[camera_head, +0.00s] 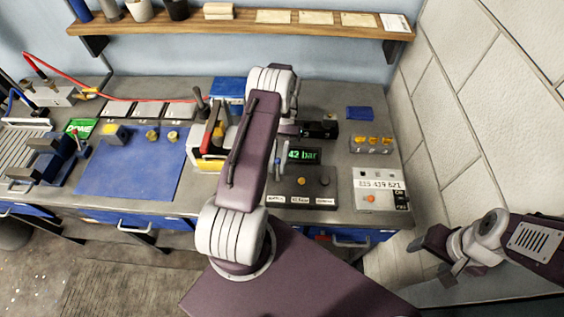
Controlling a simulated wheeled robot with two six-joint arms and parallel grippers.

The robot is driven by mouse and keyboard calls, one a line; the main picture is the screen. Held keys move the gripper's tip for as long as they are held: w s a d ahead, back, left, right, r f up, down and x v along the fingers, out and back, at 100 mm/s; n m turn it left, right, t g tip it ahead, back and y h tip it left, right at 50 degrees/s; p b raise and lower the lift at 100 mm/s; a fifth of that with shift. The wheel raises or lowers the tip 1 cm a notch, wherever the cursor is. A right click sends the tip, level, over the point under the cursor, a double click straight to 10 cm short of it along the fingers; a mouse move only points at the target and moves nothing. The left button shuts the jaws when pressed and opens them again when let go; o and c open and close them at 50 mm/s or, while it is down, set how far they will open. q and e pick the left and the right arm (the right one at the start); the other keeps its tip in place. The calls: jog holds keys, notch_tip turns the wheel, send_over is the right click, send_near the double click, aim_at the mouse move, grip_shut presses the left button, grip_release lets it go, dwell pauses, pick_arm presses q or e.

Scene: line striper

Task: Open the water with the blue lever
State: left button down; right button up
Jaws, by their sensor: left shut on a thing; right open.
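My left arm reaches over the middle of the bench, and its dark gripper (312,130) is shut beside the control box with the green "42 bar" display (303,155). What it holds is too small and too hidden by the arm to make out. A thin pale-blue upright piece (278,162) stands at the display's left; I cannot tell whether it is a lever. A small blue piece (14,99) sits by the hose block (48,97) at the far left; I cannot tell whether it is the blue lever. My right gripper (430,246) is open and empty, off the bench at the right.
A blue mat (130,175), a vise (45,160) and a red hose (65,78) lie on the left of the bench. A red-and-yellow tool (212,140) stands beside my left arm.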

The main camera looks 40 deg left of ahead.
pick_arm(q)
jog(key=shift+w+a+f+g+h+b, duration=0.2)
jog(key=shift+w+f+g+h+b, duration=0.1)
jog(key=shift+g+b, duration=0.45)
jog(key=shift+r, duration=0.1)
jog(key=c, duration=1.3)
grip_release()
jog(key=shift+c, duration=0.2)
